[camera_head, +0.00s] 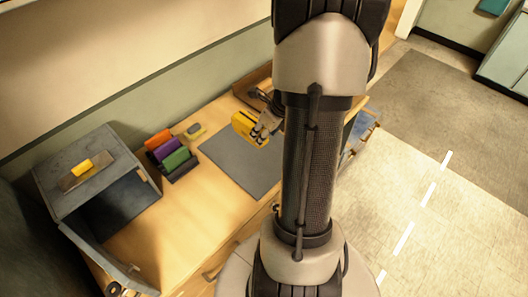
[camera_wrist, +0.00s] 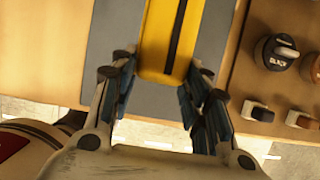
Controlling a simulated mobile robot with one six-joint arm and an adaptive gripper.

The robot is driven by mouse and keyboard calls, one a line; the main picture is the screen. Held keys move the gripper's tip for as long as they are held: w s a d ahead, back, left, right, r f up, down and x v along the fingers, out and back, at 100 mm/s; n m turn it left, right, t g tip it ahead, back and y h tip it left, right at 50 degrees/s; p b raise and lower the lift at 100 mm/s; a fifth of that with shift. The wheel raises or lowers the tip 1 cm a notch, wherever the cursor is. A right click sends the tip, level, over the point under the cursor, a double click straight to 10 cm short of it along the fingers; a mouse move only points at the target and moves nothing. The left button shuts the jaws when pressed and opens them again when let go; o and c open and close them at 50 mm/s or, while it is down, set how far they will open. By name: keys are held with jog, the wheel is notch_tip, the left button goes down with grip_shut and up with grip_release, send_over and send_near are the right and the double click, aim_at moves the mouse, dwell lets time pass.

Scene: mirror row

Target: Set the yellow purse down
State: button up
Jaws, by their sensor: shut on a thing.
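The yellow purse (camera_head: 248,127) has a dark stripe and is held at the far part of the grey mat in the head view. In the wrist view the purse (camera_wrist: 160,40) stands between my fingers, with grey mat (camera_wrist: 112,30) on both sides of it. My gripper (camera_head: 263,127) is shut on the purse; the fingers also show in the wrist view (camera_wrist: 161,70). The mat (camera_head: 240,168) lies flat on the wooden counter. I cannot tell whether the purse touches the mat. My arm hides part of the mat's right side.
A rack holds orange, purple and green purses (camera_head: 174,158), left of the mat. A grey open-fronted box (camera_head: 82,165) stands at the left. A wooden tray (camera_wrist: 245,75) with a dark round item (camera_wrist: 272,52) borders the mat.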

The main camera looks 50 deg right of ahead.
aim_at(265, 145)
notch_tip(265, 145, down, 7)
jog(key=b, duration=0.3)
jog(key=shift+f+b, duration=0.1)
jog(key=shift+b, duration=0.3)
jog(key=o, duration=1.2)
jog(key=shift+c, duration=0.2)
